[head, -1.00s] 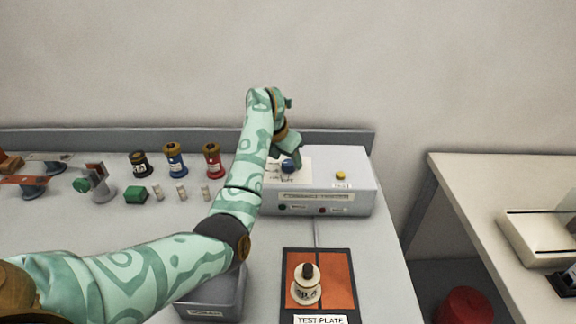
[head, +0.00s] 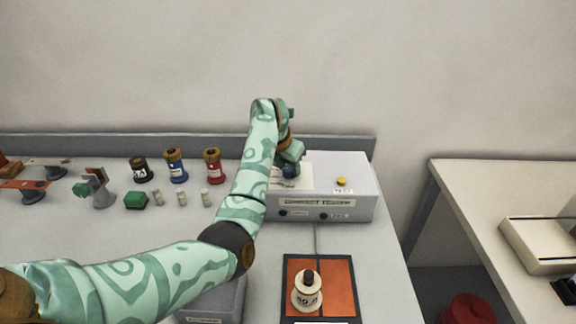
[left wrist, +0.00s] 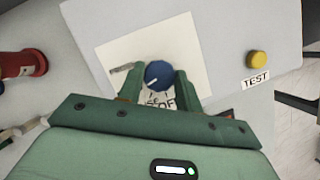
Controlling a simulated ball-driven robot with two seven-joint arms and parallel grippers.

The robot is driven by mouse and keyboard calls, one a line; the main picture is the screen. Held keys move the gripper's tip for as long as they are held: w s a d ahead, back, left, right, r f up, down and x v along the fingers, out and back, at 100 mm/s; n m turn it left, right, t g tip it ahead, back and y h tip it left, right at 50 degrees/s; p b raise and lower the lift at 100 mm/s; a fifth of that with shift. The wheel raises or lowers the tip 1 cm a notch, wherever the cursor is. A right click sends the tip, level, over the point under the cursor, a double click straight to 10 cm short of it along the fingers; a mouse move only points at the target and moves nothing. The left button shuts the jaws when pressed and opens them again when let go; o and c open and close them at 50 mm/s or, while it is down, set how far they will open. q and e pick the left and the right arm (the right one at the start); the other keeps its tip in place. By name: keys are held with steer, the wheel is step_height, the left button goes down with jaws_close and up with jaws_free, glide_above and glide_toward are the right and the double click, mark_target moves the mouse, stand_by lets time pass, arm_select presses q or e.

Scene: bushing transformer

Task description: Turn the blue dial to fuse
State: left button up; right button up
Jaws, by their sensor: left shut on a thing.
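The blue dial (head: 289,171) sits on a white label card on top of the grey tester box (head: 350,182). In the head view my left gripper (head: 290,158) reaches down onto the box. The card's lettering is partly hidden by the fingers; I cannot read the fuse mark. My right gripper is not in view.
A yellow TEST button (head: 341,181) is on the box, right of the dial. A test plate (head: 336,285) with a cream bushing (head: 307,293) lies in front. Several spools, including a red one (head: 212,166), stand left. A grey bin (head: 215,303) is partly behind my arm.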

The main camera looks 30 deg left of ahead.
arm_select(q)
steer(key=n+y, duration=0.1)
steer(key=n, duration=0.2)
steer(key=shift+d+f+b, duration=0.1)
steer(key=shift+d+b, duration=0.05)
steer(key=shift+b, duration=0.2)
steer(key=shift+n+g+y+b, duration=0.3)
steer(key=shift+n+y+b, duration=0.5)
steer(key=shift+n, duration=1.3)
steer(key=shift+d, duration=0.1)
steer(key=o, duration=1)
steer(key=p+v, duration=0.6)
steer(key=v, duration=1)
steer(key=shift+d, duration=0.25)
